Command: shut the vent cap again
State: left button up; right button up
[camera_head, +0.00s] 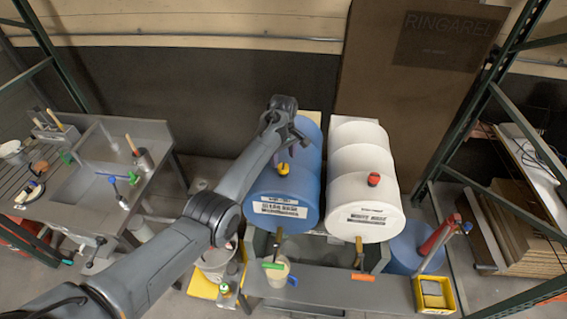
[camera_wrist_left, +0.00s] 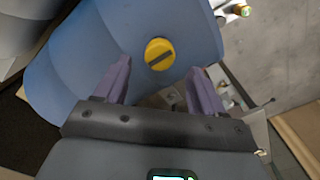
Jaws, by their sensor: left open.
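A yellow vent cap (camera_head: 283,168) sits on top of the blue drum (camera_head: 290,190). In the left wrist view the yellow cap (camera_wrist_left: 159,54) is round with a dark slot across it, on the curved blue drum (camera_wrist_left: 110,35). My left gripper (camera_head: 287,146) is open above the blue drum, close to the cap. In the left wrist view its two purple fingers (camera_wrist_left: 160,68) are spread, with the cap between and just beyond the tips, apart from both. A red cap (camera_head: 374,179) sits on the white drum (camera_head: 366,195). My right gripper is not in view.
A bench (camera_head: 325,285) in front holds a cup (camera_head: 277,268) under the blue drum's tap and a yellow tray (camera_head: 433,294). A steel sink (camera_head: 85,180) stands at the left. Green rack posts (camera_head: 487,100) rise at the right.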

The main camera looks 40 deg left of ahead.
aim_at(283, 166)
pick_arm(q)
jog(key=shift+f, duration=2.2)
jog(key=shift+c, duration=0.3)
jog(key=c, duration=1)
